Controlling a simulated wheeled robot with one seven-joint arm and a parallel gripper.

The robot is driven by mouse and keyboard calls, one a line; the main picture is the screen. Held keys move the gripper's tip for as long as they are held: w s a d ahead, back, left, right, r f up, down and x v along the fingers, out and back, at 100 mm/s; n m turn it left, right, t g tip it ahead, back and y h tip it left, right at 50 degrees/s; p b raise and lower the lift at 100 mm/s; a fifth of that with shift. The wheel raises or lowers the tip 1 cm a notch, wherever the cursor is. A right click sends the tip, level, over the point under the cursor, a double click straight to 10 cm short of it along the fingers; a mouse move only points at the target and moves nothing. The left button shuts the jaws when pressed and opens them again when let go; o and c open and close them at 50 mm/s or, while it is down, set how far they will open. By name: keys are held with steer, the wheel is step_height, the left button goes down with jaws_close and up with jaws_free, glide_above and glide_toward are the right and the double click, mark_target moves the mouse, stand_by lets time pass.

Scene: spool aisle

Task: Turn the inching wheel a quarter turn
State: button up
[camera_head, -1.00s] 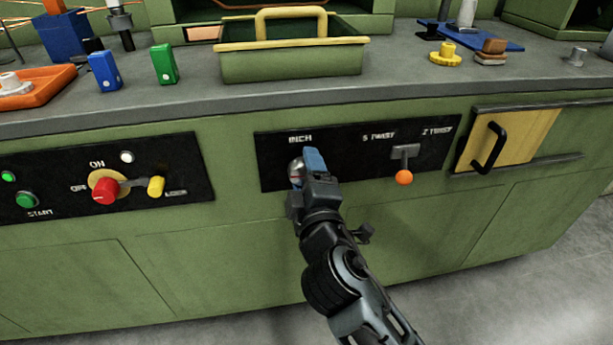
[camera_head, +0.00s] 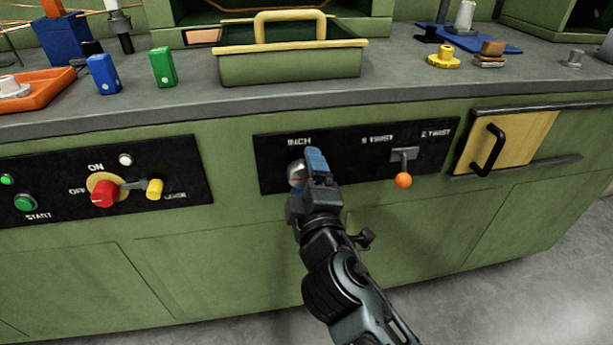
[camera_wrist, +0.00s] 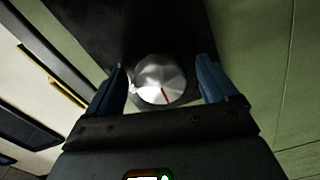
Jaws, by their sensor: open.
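The inching wheel (camera_wrist: 160,79) is a round silver knob with a red mark, set in a black panel under the word INCH. In the wrist view it sits between the two blue fingers of my open gripper (camera_wrist: 162,88), with a visible gap on the right and a smaller gap on the left. In the head view the wheel (camera_head: 296,173) is partly hidden behind my gripper (camera_head: 306,172). The red mark points down and slightly right in the wrist view.
A lever with an orange ball (camera_head: 403,180) is right of the wheel. A panel with a red knob (camera_head: 104,194) is at left. A green tray (camera_head: 290,66) stands on the counter above.

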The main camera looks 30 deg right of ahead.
steer(key=v, duration=0.7)
steer(key=shift+s, duration=0.15)
steer(key=s+f+m+g+y, duration=0.2)
steer(key=s+f+y, duration=0.45)
steer(key=s, duration=0.75)
steer(key=s+d+r+m, duration=0.15)
steer(key=s+m, duration=0.25)
steer(key=s, duration=0.5)
steer(key=s+r+m, duration=0.3)
steer(key=s+m, duration=0.2)
steer(key=s, duration=0.5)
step_height(320, 180, up, 20)
steer(key=p, duration=2)
steer(key=shift+d+h, duration=0.2)
steer(key=shift+h, duration=0.25)
